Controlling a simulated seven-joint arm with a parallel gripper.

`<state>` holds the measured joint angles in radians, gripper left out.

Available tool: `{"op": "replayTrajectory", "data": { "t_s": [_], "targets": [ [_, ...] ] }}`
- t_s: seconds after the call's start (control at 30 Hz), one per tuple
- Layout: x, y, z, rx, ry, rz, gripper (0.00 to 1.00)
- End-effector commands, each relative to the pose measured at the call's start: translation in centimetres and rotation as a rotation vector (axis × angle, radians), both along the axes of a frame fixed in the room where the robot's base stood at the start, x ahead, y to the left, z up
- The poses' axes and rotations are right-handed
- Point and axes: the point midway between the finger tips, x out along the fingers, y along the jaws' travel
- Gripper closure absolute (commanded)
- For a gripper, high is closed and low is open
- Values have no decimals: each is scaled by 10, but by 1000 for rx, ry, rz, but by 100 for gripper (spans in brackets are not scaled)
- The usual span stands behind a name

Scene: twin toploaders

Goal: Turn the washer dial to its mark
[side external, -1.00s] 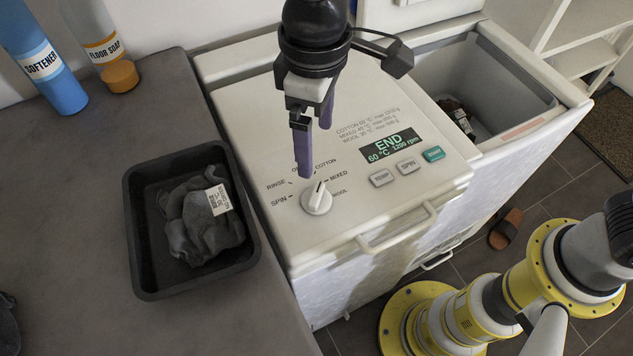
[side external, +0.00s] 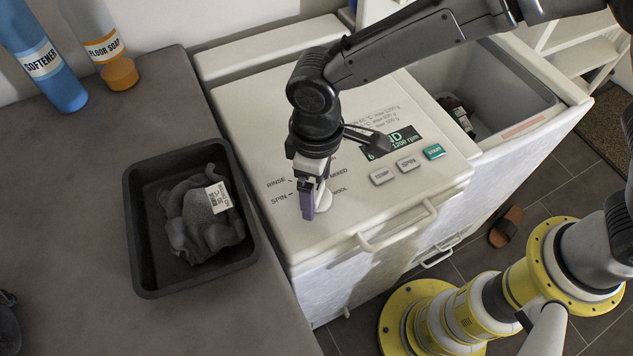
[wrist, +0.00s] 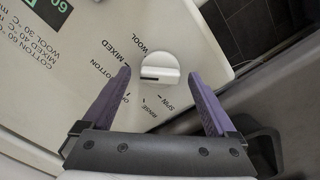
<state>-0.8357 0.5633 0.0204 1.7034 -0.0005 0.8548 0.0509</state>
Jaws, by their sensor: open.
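The washer dial (wrist: 160,64) is a white round knob with a dark pointer line, on the white control panel. In the wrist view the line points left, toward the COTTON side of the labels. WOOL, MIXED, COTTON, RINSE and SPIN are printed around it. My gripper (wrist: 159,75) is open and empty, its two purple fingers on either side of the dial with gaps to both. In the side view my gripper (side external: 311,203) is low at the dial (side external: 323,202), partly hiding it. I cannot tell how far the fingertips reach down beside it.
The panel's display (side external: 403,140) is partly covered by my wrist. TEMP (side external: 382,177), SPIN (side external: 408,165) and START (side external: 433,151) buttons are right of the dial. A black tray (side external: 137,235) with grey cloth (side external: 203,225) is left. The open second washer tub (side external: 515,75) is behind right.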

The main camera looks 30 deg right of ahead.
Motion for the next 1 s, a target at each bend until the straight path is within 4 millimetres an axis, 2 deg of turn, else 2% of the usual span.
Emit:
{"op": "replayTrajectory", "data": {
  "t_s": [0.23, 0.7, 1.0],
  "targets": [
    [0, 0, 0, 0, 0, 0, 9],
    [0, 0, 0, 1, -1, 0, 93],
    [0, 0, 1, 1, -1, 42, 93]
  ]
}}
